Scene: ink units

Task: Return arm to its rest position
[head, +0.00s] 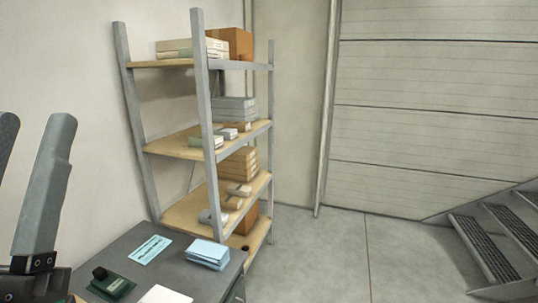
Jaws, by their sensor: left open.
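My left gripper (31,122) stands at the left edge of the head view, its two long grey fingers pointing up. The fingers are apart with nothing seen between them, and one is partly cut off by the frame edge. The gripper is to the left of the grey desk (128,238) in the picture, and its lower part overlaps the desk's near left side. My right gripper is not in view.
On the desk lie a light blue printed card (150,250), a light blue stack (207,253), a dark green block with a black knob (112,285) and a white piece (165,295). A metal shelf (203,110) holds boxes behind. Metal stairs (490,248) stand right; the floor (350,255) between is clear.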

